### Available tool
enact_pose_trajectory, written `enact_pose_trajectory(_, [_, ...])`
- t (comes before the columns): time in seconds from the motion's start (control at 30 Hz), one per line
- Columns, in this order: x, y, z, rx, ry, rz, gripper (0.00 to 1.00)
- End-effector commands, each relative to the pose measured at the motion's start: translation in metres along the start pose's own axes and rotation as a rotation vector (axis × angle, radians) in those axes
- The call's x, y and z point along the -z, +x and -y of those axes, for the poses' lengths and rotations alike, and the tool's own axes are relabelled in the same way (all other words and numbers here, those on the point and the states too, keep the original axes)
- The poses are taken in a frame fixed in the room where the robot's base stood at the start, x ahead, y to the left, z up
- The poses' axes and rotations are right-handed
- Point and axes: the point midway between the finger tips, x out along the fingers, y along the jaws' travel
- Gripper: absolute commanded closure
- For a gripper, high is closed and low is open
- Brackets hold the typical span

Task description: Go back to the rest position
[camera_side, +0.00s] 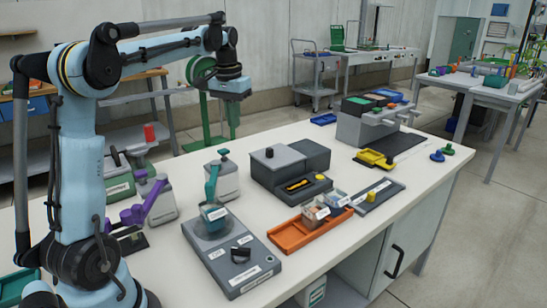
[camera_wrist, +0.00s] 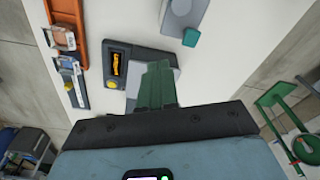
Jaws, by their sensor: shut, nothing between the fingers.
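My gripper (camera_side: 233,130) hangs at the end of my raised arm, above the back of the white bench and apart from everything on it. Its green fingers point down and are together, with nothing between them. The closed fingers (camera_wrist: 158,85) also show in the wrist view, over the bench beside the dark grey box. They hide part of that box there.
On the bench stand a grey scale-like device (camera_side: 232,255), an orange tray (camera_side: 290,238) with small cups, a dark grey box (camera_side: 290,165), a yellow tray (camera_side: 374,160) and a teal-capped canister (camera_side: 222,180). A green stand (camera_side: 203,115) rises behind my gripper.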

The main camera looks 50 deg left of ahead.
Motion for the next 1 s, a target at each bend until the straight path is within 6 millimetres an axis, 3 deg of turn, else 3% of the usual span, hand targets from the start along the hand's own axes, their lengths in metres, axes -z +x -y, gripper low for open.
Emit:
enact_pose_trajectory(0.03, [-0.010, -0.002, -0.018, -0.001, 0.032, -0.029, 1.00])
enact_pose_trajectory(0.2, [-0.041, -0.003, -0.066, -0.011, 0.117, -0.135, 1.00])
enact_pose_trajectory(0.5, [-0.115, 0.017, -0.131, -0.063, 0.263, -0.317, 1.00])
enact_pose_trajectory(0.8, [-0.182, 0.055, -0.168, -0.140, 0.381, -0.471, 1.00])
enact_pose_trajectory(1.0, [-0.199, 0.068, -0.175, -0.166, 0.410, -0.511, 1.00])
